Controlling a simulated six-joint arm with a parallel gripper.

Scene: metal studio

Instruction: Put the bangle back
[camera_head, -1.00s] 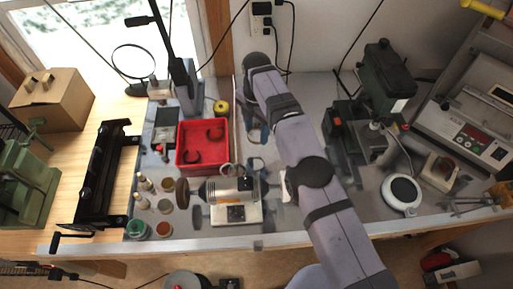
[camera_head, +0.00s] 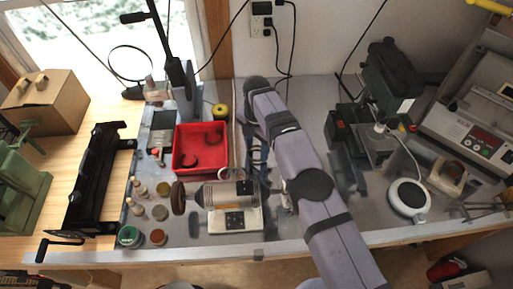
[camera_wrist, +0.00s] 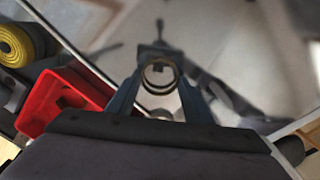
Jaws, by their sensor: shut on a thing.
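My gripper (camera_wrist: 160,82) shows in the wrist view with its two dark blue fingers shut on the bangle (camera_wrist: 159,65), a thin dark and brassy ring at the fingertips. In the head view my gripper (camera_head: 256,160) hangs below the arm, right of the red tray. The held bangle is hard to pick out there. The red tray (camera_head: 201,173) holds two dark, open, C-shaped bands. It also shows left of my fingers in the wrist view (camera_wrist: 45,98). My gripper is outside the tray.
A polishing motor (camera_head: 226,194) stands in front of the tray. A yellow roll (camera_head: 220,111) lies behind it. Small jars (camera_head: 158,237) stand at the front left. A green-black machine (camera_head: 382,85) and a round white pad (camera_head: 408,197) are to the right.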

